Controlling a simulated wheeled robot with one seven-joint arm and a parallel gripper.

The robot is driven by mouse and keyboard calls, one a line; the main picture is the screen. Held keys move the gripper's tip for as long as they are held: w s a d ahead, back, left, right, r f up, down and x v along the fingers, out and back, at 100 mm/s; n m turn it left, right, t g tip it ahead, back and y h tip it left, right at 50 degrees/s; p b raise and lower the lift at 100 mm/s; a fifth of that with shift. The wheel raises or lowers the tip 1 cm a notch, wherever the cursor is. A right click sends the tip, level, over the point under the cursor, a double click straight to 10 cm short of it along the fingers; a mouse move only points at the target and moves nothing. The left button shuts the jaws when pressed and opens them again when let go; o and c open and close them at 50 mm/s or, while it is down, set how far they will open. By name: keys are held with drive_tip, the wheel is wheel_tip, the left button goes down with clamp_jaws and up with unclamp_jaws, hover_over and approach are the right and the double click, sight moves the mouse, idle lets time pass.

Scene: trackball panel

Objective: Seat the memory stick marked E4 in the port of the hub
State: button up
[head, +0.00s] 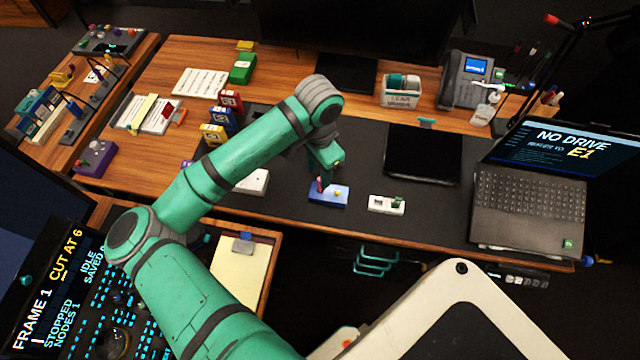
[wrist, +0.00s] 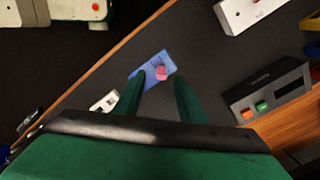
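My gripper (head: 325,168) hangs over a small blue block (head: 328,196) on the dark desk mat. In the wrist view its two green fingers (wrist: 162,80) are apart, with the blue block (wrist: 148,82) beyond them. A small pink piece (wrist: 162,72) stands on the block and appears between the fingertips; I cannot tell whether the fingers reach down around it. No E4 mark is legible. A white unit (head: 378,203), apparently the hub, lies right of the block, with something dark green at its right end. The wrist view shows part of it (wrist: 101,106) behind the left finger.
An open laptop (head: 530,200) at right reads "NO DRIVE" and "E1". A black tablet-like slab (head: 422,154) lies behind the white unit. A white box (head: 254,182) sits left of the block, partly behind my arm. The mat around the white unit is clear.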

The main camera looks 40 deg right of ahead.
drive_tip(key=shift+w+d+f, duration=0.1)
drive_tip(key=shift+d+f, duration=0.05)
drive_tip(key=shift+f, duration=1.6)
drive_tip(key=shift+w+d+f, duration=0.1)
drive_tip(key=shift+d+f, duration=0.05)
drive_tip(key=shift+f, duration=1.6)
clamp_jaws()
